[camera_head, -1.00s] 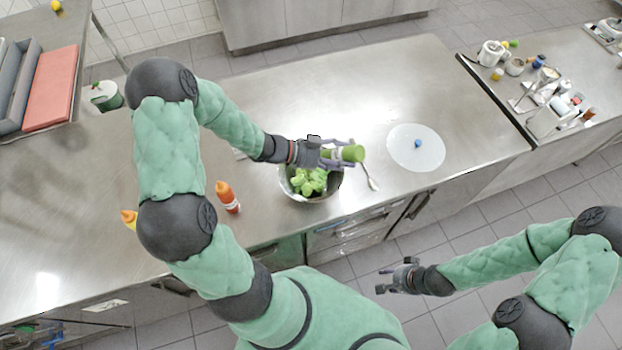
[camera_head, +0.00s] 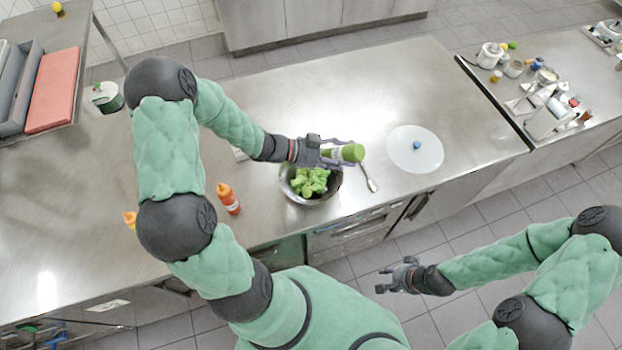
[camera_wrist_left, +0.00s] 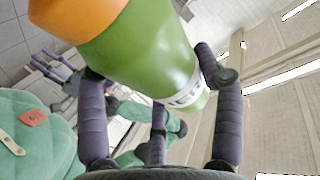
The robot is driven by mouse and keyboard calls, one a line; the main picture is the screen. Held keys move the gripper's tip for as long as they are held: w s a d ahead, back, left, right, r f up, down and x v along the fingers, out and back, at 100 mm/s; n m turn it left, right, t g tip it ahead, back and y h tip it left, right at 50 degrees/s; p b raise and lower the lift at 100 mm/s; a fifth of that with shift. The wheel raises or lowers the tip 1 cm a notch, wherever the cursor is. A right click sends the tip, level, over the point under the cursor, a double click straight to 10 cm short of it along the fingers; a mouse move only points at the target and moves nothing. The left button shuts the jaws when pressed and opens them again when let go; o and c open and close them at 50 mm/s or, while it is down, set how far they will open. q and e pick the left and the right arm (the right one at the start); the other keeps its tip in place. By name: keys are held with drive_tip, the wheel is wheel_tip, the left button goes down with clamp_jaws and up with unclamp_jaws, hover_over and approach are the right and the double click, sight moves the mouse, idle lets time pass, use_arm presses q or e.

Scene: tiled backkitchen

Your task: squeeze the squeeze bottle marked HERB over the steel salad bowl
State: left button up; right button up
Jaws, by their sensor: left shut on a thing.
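My left gripper (camera_head: 338,153) is shut on a green squeeze bottle (camera_head: 352,153) with a white label band. In the head view the bottle lies tilted on its side over the right part of the steel salad bowl (camera_head: 290,194), which holds green leaves. In the left wrist view the bottle (camera_wrist_left: 150,50) shows large between the fingers (camera_wrist_left: 160,105), with an orange part at its upper left end. The lettering on its label cannot be read. My right gripper (camera_head: 392,277) is empty, apart from the counter at lower right, and its fingers look spread.
A spoon (camera_head: 370,179) and a round lid with a blue knob (camera_head: 402,158) lie to the right.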

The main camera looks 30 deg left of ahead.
sight(351, 146)
use_arm(q)
wheel_tip(351, 146, up, 6)
drive_tip(key=p, duration=0.5)
drive_tip(key=shift+r, duration=0.25)
drive_tip(key=shift+f, duration=0.1)
